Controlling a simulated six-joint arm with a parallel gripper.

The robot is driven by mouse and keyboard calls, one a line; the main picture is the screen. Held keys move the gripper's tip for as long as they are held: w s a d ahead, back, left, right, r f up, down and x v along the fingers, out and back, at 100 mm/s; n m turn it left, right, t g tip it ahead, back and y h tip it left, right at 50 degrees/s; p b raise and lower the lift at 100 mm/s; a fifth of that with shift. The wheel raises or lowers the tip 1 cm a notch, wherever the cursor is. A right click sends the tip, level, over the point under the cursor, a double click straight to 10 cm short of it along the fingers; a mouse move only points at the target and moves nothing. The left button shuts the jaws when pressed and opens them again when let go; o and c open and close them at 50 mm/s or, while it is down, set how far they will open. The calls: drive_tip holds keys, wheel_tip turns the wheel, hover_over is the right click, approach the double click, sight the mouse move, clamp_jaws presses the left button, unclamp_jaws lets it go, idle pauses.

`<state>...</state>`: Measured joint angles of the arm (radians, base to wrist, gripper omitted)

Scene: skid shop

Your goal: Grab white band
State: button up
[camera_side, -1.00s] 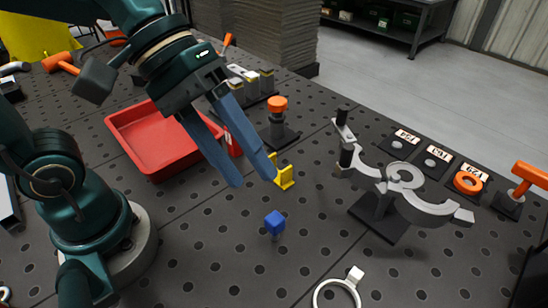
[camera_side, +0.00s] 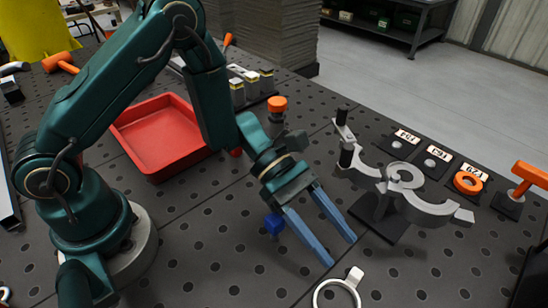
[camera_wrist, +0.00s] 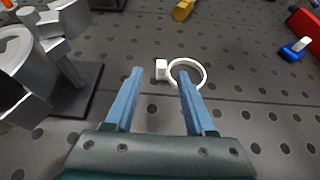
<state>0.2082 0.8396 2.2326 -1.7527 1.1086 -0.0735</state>
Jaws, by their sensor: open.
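The white band (camera_side: 336,292) is a thin ring with a small square tab, lying on the dark perforated table at the bottom of the side view. In the wrist view the white band (camera_wrist: 203,69) lies ahead of the fingers, its tab between the fingertip lines and its ring toward the right finger. My gripper (camera_side: 343,252) has two long blue fingers spread apart with nothing between them. It is above the table, just up from the band in the side view. The fingertips also show in the wrist view (camera_wrist: 160,74).
A grey curved metal fixture (camera_side: 418,209) on a black base stands right of my gripper. A blue block (camera_side: 273,224) is close to its left. A red tray (camera_side: 165,137) lies farther left. An orange-topped post (camera_side: 277,104) stands behind. Table around the band looks clear.

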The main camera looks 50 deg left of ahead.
sight(355, 270)
drive_tip(key=shift+x, duration=2.55)
clamp_jaws()
